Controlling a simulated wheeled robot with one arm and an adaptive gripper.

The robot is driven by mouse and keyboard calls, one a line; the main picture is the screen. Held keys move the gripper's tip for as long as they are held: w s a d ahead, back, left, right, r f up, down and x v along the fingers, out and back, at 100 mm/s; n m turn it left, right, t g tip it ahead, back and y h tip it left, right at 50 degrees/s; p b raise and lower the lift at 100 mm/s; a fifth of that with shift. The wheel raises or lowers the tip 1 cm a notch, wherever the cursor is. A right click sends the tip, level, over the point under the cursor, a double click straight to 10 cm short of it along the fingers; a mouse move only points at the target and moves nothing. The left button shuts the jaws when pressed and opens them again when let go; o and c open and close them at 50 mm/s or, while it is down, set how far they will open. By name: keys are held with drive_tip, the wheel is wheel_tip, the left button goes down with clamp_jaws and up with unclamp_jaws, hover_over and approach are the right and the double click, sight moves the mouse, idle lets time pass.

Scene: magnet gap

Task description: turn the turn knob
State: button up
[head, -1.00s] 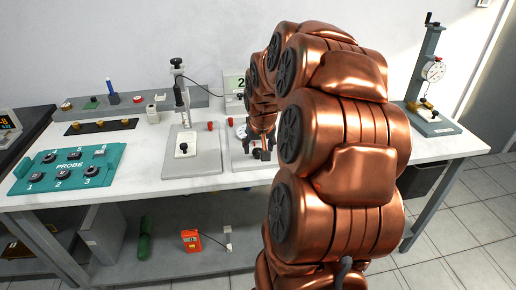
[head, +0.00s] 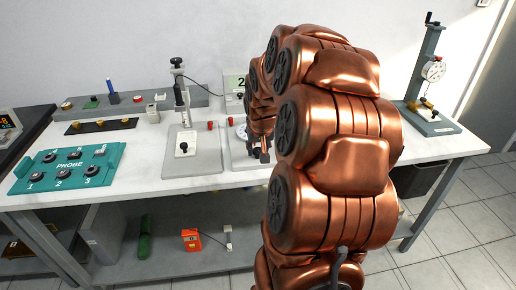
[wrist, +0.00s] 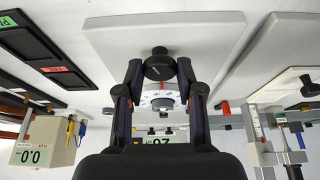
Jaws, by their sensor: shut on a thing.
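A white dial with a scale and a red mark (wrist: 160,97) shows just behind the knob, between the fingers. In the head view my gripper (head: 262,152) is low over the front of the base plate, and the knob itself is hidden there.
A second plate with a stand (head: 190,150) is close on the left. A teal PROBE tray (head: 70,168) lies farther left. A gauge stand (head: 430,75) stands at the right end. A display reading 0.0 (wrist: 40,150) shows in the wrist view.

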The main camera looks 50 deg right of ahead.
drive_tip(key=shift+f+m+b, duration=0.15)
drive_tip(key=shift+m+b, duration=0.35)
drive_tip(key=shift+b, duration=0.3)
drive_tip(key=shift+m+g+h+b, duration=0.45)
drive_tip(key=shift+m+b, duration=0.4)
drive_tip(key=shift+m, duration=0.45)
drive_tip(key=o, duration=1.2)
drive_tip(key=shift+c, duration=0.2)
drive_tip(key=shift+a+r, duration=0.1)
drive_tip(key=shift+r, duration=0.1)
drive_tip(key=v, duration=1.2)
